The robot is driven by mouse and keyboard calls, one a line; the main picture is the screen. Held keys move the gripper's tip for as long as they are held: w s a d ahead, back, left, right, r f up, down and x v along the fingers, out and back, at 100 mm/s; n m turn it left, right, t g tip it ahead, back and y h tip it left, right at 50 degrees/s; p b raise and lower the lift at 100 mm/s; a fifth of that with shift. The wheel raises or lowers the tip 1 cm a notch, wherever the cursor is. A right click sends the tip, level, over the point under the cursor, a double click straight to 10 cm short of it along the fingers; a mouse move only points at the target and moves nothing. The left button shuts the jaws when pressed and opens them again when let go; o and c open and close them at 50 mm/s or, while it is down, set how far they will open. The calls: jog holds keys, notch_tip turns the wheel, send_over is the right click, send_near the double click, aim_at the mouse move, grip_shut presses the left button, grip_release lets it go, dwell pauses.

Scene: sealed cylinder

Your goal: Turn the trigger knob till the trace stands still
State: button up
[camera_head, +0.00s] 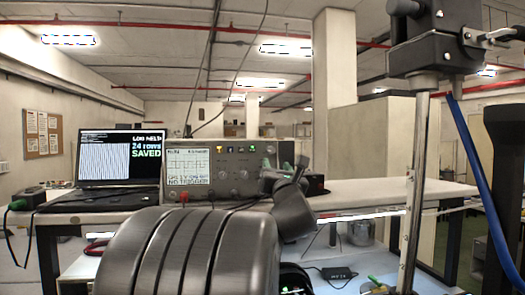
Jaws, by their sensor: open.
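The oscilloscope (208,192) stands on the bench, facing me. Its lit screen (188,162) shows a grid with a faint trace and dark text at the bottom that reads NO TRIGGER. Several small knobs (243,175) sit right of the screen. I cannot tell which is the trigger knob, and part of the right side of the panel is hidden behind my gripper. My gripper (268,180) is small in view, in front of the panel's right side. It is open, with nothing seen in it; I cannot tell whether it touches a knob.
A laptop (120,155) left of the oscilloscope shows a striped plot and the words 24 rows SAVED. The bench top (385,192) is mostly clear to the right. A metal post (414,190) with a black head and blue cable stands at right.

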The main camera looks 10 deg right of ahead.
aim_at(271, 153)
jog(key=p+x, duration=0.2)
jog(key=x, duration=0.5)
jog(key=shift+w+r, duration=0.15)
jog(key=shift+w, duration=0.15)
jog(key=shift+c, duration=0.2)
grip_shut()
